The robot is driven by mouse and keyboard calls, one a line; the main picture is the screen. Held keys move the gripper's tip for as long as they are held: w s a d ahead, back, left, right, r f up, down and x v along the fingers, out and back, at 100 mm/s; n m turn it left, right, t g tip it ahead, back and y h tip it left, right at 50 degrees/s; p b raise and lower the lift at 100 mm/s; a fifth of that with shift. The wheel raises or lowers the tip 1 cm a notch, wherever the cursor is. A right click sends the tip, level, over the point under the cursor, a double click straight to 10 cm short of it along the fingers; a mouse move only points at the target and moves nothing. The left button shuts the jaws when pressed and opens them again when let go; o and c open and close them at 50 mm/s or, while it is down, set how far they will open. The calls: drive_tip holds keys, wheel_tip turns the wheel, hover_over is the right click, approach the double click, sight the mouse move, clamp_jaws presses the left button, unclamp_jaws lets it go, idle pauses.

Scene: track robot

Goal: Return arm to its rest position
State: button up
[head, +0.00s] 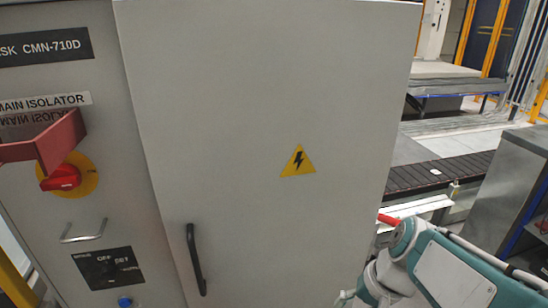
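My teal and white arm (455,275) enters at the bottom right, in front of the right edge of a grey cabinet. A bend of the arm with a pale joint sits near the bottom edge. A small pale piece at its lower left may be part of my gripper, but it is cut off by the frame. I cannot make out fingertips or anything held.
The grey cabinet door (250,120) with a black handle (196,260) is shut. A red flap (60,140) stands out by the red and yellow isolator knob (65,178) at left. Right of the cabinet are a dark roller conveyor (440,172) and a grey bench (510,185).

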drive_tip(key=s+d+r+n+t+h, duration=0.1)
drive_tip(key=s+r+n+t+h, duration=0.2)
drive_tip(key=s+r+t, duration=0.1)
drive_tip(key=shift+s+r+n+h, duration=0.3)
drive_tip(key=shift+s+r+n, duration=0.1)
drive_tip(key=shift+s+r, duration=0.4)
